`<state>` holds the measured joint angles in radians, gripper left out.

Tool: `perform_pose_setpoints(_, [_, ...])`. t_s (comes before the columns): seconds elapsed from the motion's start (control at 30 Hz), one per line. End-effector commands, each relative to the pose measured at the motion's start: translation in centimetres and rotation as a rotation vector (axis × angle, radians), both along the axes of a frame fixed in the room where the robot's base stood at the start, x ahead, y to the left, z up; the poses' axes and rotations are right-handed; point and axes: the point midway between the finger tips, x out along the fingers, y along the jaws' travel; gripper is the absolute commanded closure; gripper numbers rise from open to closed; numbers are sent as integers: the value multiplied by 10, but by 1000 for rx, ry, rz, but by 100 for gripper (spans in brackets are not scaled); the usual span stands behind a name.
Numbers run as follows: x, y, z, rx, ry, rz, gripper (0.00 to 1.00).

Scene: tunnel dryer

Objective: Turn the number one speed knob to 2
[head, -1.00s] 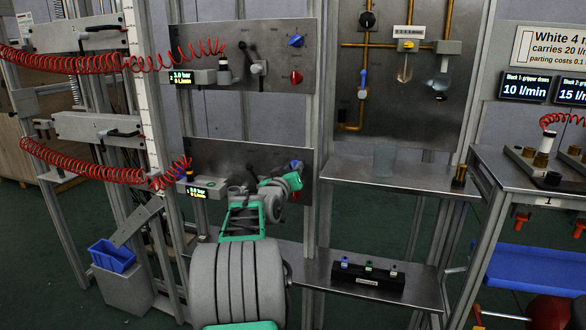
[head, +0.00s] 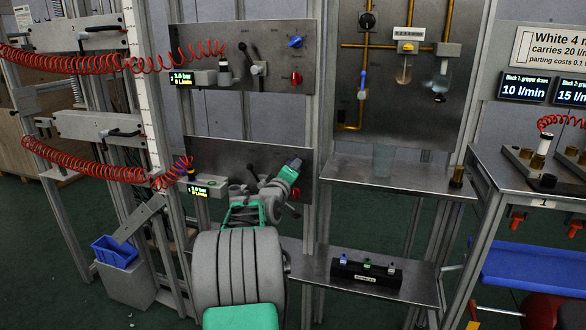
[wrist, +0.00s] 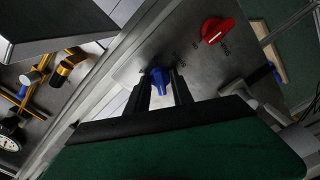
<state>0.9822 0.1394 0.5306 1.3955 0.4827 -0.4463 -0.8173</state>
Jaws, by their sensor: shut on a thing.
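A blue knob (wrist: 159,79) sits on a grey metal panel in the wrist view. My gripper (wrist: 161,82) is shut on it, with one dark finger on each side. In the head view my gripper (head: 294,164) is at the right part of the lower panel (head: 225,155), and my wrist hides most of the knob there. Small marks are printed around the knob in the wrist view, but I cannot read its setting. A red knob (wrist: 216,30) with printed labels is on the same panel, apart from my fingers.
An upper panel (head: 215,40) carries another blue knob (head: 295,41) and red knob (head: 296,77). A lit display (head: 197,192) is at the lower panel's left. Red coiled hoses (head: 85,167) hang at the left. A metal shelf (head: 395,172) lies to the right.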

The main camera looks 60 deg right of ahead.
Motion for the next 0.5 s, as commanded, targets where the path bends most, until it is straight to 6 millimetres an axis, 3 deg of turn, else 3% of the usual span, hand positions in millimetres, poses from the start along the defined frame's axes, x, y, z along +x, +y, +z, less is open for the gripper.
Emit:
perform_pose_setpoints(0.4, [-1,0,-3,2,11,-1,100])
perform_pose_setpoints(0.43, [-1,0,-3,3,11,-1,71])
perform_pose_setpoints(0.5, [0,0,-3,2,11,-1,67])
